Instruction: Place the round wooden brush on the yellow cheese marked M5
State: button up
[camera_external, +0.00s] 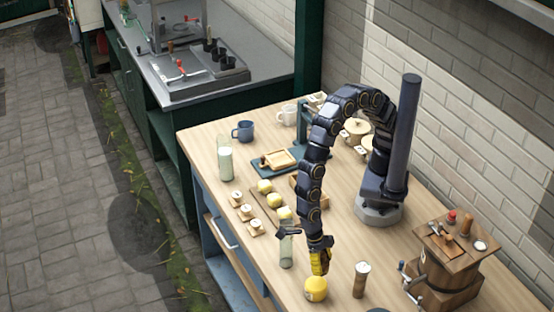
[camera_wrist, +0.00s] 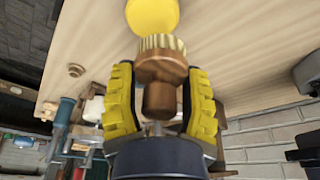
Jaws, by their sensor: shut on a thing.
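My gripper (camera_external: 320,262), with yellow finger pads, points down near the front edge of the table. In the wrist view my gripper (camera_wrist: 160,98) is shut on the round wooden brush (camera_wrist: 161,68), its pads on both sides of the brown handle. The brush's pale bristles face a yellow cheese (camera_wrist: 152,15). In the outside view this yellow cheese (camera_external: 316,289) sits right below my gripper; the brush is mostly hidden there. I cannot tell whether bristles and cheese touch. No M5 mark is readable. Other yellow cheeses (camera_external: 264,186) stand in a row further back.
A glass jar (camera_external: 286,250) stands close left of my gripper. A pale-topped cylinder (camera_external: 361,279) stands to the right, then a wooden churn (camera_external: 450,270). Small wooden pieces (camera_external: 246,212) lie near the table's left edge. A tall milk bottle (camera_external: 225,160) stands further back.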

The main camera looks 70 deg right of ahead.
aim_at(318, 284)
jog(key=shift+w+a+f, duration=0.15)
jog(key=shift+a+f, duration=0.35)
jog(key=shift+f, duration=0.2)
jog(key=shift+a+f, duration=0.1)
jog(key=shift+f, duration=1.5)
jog(key=shift+f, duration=0.1)
jog(key=o, duration=1)
jog(key=v, duration=1.2)
